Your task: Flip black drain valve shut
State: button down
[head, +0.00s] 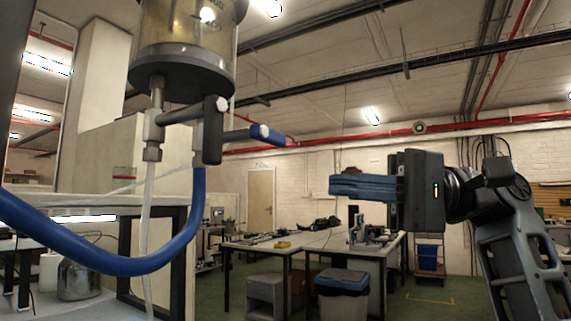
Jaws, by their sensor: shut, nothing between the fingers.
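The black drain valve lever (213,130) hangs upright below the sealed cylinder (190,40), at upper left in the head view. A metal fitting (153,130) with a side stem stands left of it, and a clear tube (147,220) runs down from this fitting. A second lever with a blue end (266,134) points right, just beside the black lever. My gripper (334,187) is shut and empty, pointing left. It is right of both levers and lower than the blue end, with open space between in the picture. Its depth relative to the valve is hard to tell.
A thick blue hose (120,264) loops below the valves to the left. A metal container (82,280) stands on the bench at lower left. Behind are a long worktable (320,243), a grey bin (342,295) and a blue crate (428,253). The space around my gripper looks clear.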

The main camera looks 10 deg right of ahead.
jog(key=s+d+r+g, duration=0.1)
jog(key=s+r+n+h, duration=0.1)
jog(key=shift+d+r+g, duration=0.35)
jog(key=shift+r+g, duration=0.05)
send_near(213, 130)
jog(key=w+a, duration=0.3)
jog(key=w, duration=0.1)
jog(key=shift+s+a+f+p, duration=0.2)
jog(key=shift+s+a+f, duration=0.05)
jog(key=shift+s+a, duration=0.5)
jog(key=shift+s+a+f+p, duration=0.2)
jog(key=shift+s+a+f, duration=0.1)
jog(key=shift+s+a, duration=0.4)
jog(key=shift+a+f, duration=0.1)
